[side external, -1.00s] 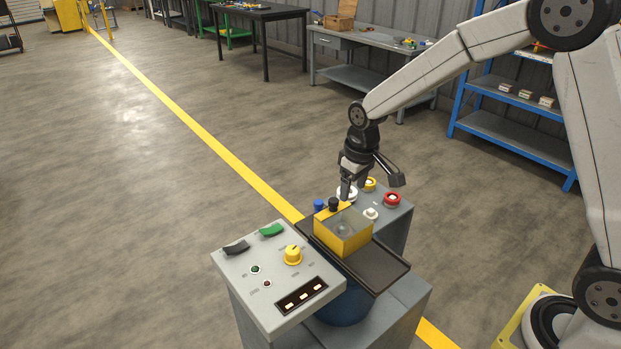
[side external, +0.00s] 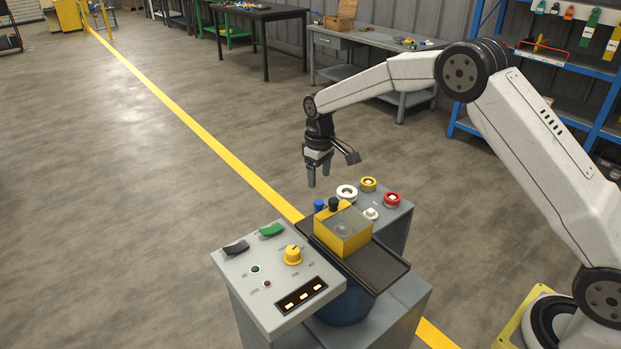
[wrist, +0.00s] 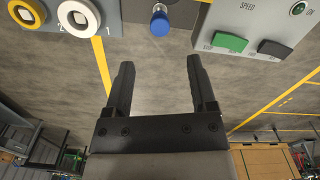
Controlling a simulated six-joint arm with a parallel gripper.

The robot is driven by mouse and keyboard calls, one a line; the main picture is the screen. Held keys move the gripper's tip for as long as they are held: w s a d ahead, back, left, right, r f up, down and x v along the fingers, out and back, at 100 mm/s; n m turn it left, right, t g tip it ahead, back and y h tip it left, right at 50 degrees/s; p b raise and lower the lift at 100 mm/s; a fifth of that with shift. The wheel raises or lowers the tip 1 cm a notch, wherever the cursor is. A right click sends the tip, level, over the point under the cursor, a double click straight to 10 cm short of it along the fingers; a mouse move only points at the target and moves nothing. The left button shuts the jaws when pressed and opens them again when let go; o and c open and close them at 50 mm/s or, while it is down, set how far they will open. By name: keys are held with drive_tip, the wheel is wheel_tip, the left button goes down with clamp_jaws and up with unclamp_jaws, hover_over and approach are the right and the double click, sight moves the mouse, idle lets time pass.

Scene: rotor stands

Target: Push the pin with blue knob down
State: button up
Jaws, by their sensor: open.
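The pin with the blue knob (side external: 319,204) stands at the back left edge of the dark plate, beside the yellow box. In the wrist view the blue knob (wrist: 159,24) shows near the top, beyond and between my fingertips, with a short metal shaft above it. My gripper (side external: 318,183) points down above the blue knob in the side view, with a small gap between them. In the wrist view its two black fingers (wrist: 158,64) are apart with nothing between them.
A yellow box (side external: 342,234) with a clear top and a black knob (side external: 334,203) stands close to the pin. A switch panel (side external: 280,275) is at the front left. White, yellow and red ring buttons (side external: 368,184) sit at the right.

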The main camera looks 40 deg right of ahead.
sight(319, 202)
drive_tip(key=shift+f, duration=0.15)
drive_tip(key=shift+f, duration=3.75)
clamp_jaws()
